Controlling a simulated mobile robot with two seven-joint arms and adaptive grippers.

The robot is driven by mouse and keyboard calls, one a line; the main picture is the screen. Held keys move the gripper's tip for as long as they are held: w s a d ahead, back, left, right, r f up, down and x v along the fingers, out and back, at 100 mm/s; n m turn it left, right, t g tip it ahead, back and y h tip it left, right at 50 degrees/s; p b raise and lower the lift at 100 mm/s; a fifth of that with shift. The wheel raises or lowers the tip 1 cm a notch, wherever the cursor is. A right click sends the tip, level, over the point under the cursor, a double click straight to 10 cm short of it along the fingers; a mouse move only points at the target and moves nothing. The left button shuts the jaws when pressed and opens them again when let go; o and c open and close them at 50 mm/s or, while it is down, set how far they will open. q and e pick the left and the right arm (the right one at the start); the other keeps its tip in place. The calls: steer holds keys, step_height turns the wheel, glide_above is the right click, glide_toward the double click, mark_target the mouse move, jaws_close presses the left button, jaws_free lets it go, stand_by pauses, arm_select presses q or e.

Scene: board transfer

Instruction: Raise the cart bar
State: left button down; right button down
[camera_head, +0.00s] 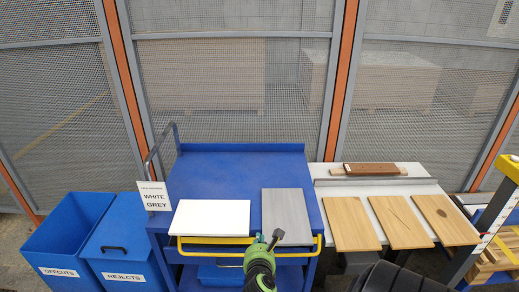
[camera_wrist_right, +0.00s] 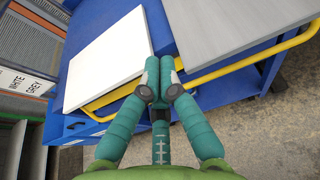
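The blue cart (camera_head: 235,165) stands in the middle of the head view. Its yellow bar (camera_head: 200,240) runs along the front edge, and it also shows in the right wrist view (camera_wrist_right: 285,43). My right gripper (camera_head: 267,238) is at the bar, a little right of its middle. In the wrist view its teal fingers (camera_wrist_right: 160,72) cross the line of the bar and hide a short stretch of it. I cannot tell whether they are closed around the bar. My left gripper is not in view.
A white board (camera_head: 210,217) and a grey board (camera_head: 287,216) lie on the cart top near the bar. Blue offcuts (camera_head: 50,240) and rejects (camera_head: 118,240) bins stand left. A white table (camera_head: 330,180) with several wooden boards is right. Mesh fencing is behind.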

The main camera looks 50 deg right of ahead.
steer(key=shift+r, duration=0.7)
